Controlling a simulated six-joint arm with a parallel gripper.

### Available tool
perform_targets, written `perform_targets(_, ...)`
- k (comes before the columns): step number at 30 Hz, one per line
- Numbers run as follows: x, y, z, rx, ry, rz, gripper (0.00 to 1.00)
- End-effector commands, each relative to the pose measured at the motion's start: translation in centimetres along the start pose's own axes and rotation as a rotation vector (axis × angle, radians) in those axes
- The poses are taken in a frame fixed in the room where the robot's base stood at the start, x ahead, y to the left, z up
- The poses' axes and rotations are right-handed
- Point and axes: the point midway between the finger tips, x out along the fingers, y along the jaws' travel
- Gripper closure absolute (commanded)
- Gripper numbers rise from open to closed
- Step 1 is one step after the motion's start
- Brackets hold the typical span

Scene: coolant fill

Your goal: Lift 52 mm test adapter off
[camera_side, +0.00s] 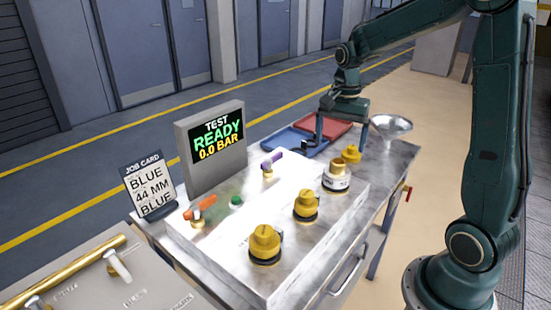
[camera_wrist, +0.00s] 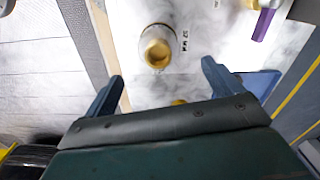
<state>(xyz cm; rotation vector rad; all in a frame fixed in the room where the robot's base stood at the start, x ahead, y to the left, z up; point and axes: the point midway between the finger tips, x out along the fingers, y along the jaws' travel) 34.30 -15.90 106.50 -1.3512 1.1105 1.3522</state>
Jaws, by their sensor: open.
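Two yellow adapters, one at the front (camera_side: 265,243) and one in the middle (camera_side: 306,205), sit on dark rings on the white-topped bench panel. Behind them stands a pale round fitting (camera_side: 337,179), with a smaller yellow piece (camera_side: 351,154) at its far side. In the wrist view a round pale fitting with a yellow centre (camera_wrist: 157,48) sits beside small lettering that may read 52 MM. Another yellow piece (camera_wrist: 178,102) is mostly hidden by my gripper. My gripper (camera_side: 340,140) is open and empty, above the back end of the panel; its fingers (camera_wrist: 162,72) show apart.
Blue (camera_side: 287,142) and red (camera_side: 325,125) trays lie behind the panel. A metal funnel (camera_side: 391,128) stands right of my gripper. An orange-handled valve (camera_side: 202,207), a purple-handled valve (camera_side: 271,160) and a green button (camera_side: 236,201) are on the left. The display (camera_side: 215,140) reads READY, 0.0 BAR; the job card (camera_side: 150,187) reads BLUE, 44 MM, BLUE.

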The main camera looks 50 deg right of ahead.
Motion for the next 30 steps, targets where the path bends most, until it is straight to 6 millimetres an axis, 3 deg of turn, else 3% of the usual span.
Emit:
perform_targets(6,2.8,0.1,0.0,0.000,-0.001,0.002,0.08)
perform_targets(20,4.2,0.1,0.0,0.000,-0.001,0.002,0.08)
perform_targets(30,7.8,0.4,-0.3,0.000,-0.002,0.002,0.08)
